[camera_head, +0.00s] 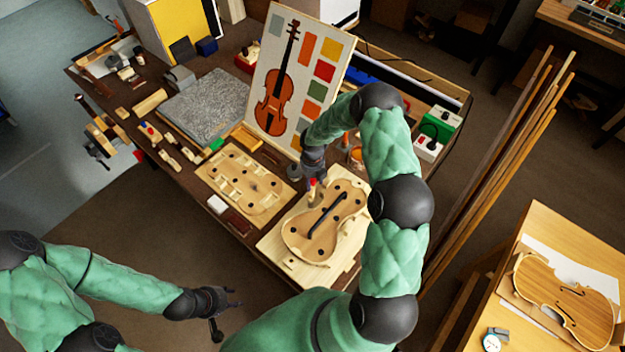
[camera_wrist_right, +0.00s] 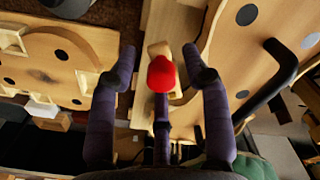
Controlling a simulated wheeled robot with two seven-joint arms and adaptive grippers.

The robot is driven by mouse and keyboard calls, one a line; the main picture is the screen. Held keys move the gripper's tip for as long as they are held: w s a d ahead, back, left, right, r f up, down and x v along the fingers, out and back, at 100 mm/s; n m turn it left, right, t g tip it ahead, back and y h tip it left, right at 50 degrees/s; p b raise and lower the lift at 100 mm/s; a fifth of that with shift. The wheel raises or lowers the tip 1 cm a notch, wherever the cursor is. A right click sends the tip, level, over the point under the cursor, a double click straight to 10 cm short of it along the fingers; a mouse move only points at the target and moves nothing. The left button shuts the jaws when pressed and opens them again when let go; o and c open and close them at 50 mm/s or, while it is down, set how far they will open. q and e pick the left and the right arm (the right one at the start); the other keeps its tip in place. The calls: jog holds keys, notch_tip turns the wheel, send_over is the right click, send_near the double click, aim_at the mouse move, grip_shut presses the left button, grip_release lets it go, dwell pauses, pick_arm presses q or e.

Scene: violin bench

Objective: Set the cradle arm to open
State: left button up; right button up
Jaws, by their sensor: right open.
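The wooden violin-shaped cradle (camera_head: 300,235) lies on a pale board on the bench, with a black bar (camera_head: 328,215) across its middle. The bar also shows at right in the right wrist view (camera_wrist_right: 270,97). A red-tipped lever (camera_head: 312,184), which looks like the cradle arm, stands at the cradle's upper left edge. In the right wrist view its red knob (camera_wrist_right: 161,75) lies between the two fingers of my right gripper (camera_wrist_right: 161,78). That gripper is open, with gaps on both sides of the knob. My left gripper (camera_head: 226,308) looks open and empty, in front of the bench.
A second wooden form (camera_head: 240,183) lies left of the cradle. A violin picture board (camera_head: 292,80) stands behind. A grey stone slab (camera_head: 212,103) and small tools crowd the left of the bench. A violin plate (camera_head: 565,300) lies on another table at right.

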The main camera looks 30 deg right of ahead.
notch_tip(320, 180, up, 12)
dwell(0.6)
jog(key=shift+f, duration=0.1)
dwell(0.4)
